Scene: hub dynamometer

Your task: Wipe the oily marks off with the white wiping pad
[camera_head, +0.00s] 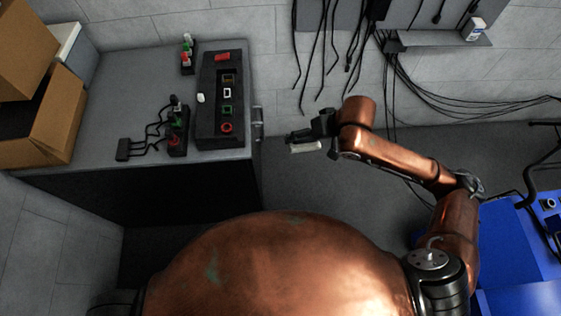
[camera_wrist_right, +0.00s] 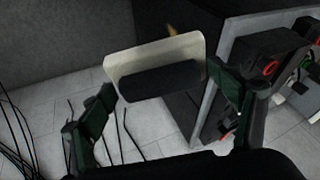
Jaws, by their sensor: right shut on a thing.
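My right gripper (camera_head: 306,136) is right of the grey bench, near its right edge, over the floor. It is shut on the white wiping pad (camera_head: 305,147), which shows as a pale slab under the fingers. In the right wrist view the pad (camera_wrist_right: 152,57) sits between the two fingers of the gripper (camera_wrist_right: 165,97), with a dark block on its near face. I cannot make out any oily marks in either view. My left gripper is not in view.
The grey bench (camera_head: 120,90) carries a black control box (camera_head: 222,100) with coloured buttons, a smaller button unit (camera_head: 177,138) and cables. Cardboard boxes (camera_head: 45,125) stand at left. Cables (camera_head: 430,90) hang on the back wall. A blue machine (camera_head: 515,250) stands at right.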

